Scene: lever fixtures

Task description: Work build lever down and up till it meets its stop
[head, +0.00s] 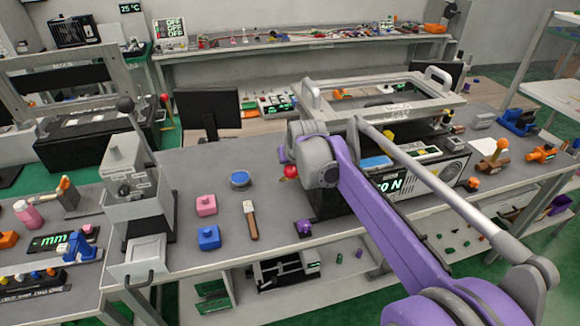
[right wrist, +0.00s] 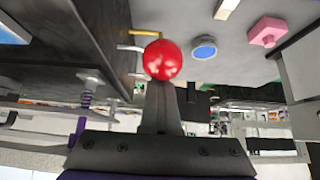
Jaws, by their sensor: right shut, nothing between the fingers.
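A red ball knob (right wrist: 162,60), which I take for the build lever's knob, shows large in the right wrist view, right at the tip of my shut right gripper (right wrist: 161,92). I cannot tell whether they touch. The knob (head: 291,172) also shows in the head view, just left of my right arm's grey wrist, beside the bench machine (head: 392,180) with a lit "0 N" display. The lever's rod and pivot are hidden, so its angle cannot be told. My right gripper's fingers are hidden in the head view. My left gripper is not in view.
A pink block (head: 206,205), blue block (head: 209,237), wooden-handled tool (head: 250,220) and round blue-topped tin (head: 240,180) lie on the grey bench left of the knob.

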